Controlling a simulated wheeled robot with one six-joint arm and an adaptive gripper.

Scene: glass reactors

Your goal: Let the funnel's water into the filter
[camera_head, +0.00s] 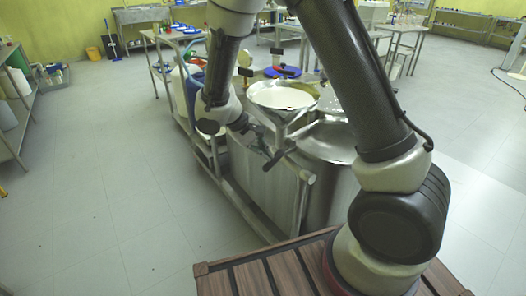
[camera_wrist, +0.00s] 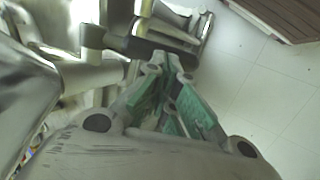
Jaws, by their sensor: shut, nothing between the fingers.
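The steel funnel (camera_head: 283,95) stands wide side up, with pale contents showing inside its rim. Under it a metal outlet pipe runs down with a dark valve handle (camera_head: 274,159). The large steel vessel (camera_head: 262,175) below may be the filter; I cannot tell which part is the filter itself. My gripper (camera_head: 266,143) is beside the outlet, close to the handle. In the wrist view my gripper (camera_wrist: 172,74) is shut and empty, its green-padded fingers just short of a dark bar-like handle (camera_wrist: 155,47) on the metal pipework (camera_wrist: 100,68). Whether they touch is unclear.
A steel cart frame (camera_head: 245,215) surrounds the vessels, with white and blue containers (camera_head: 182,92) at its left. Tables with labware (camera_head: 405,28) stand behind. A shelf (camera_head: 15,110) is at far left. The floor on the left is clear.

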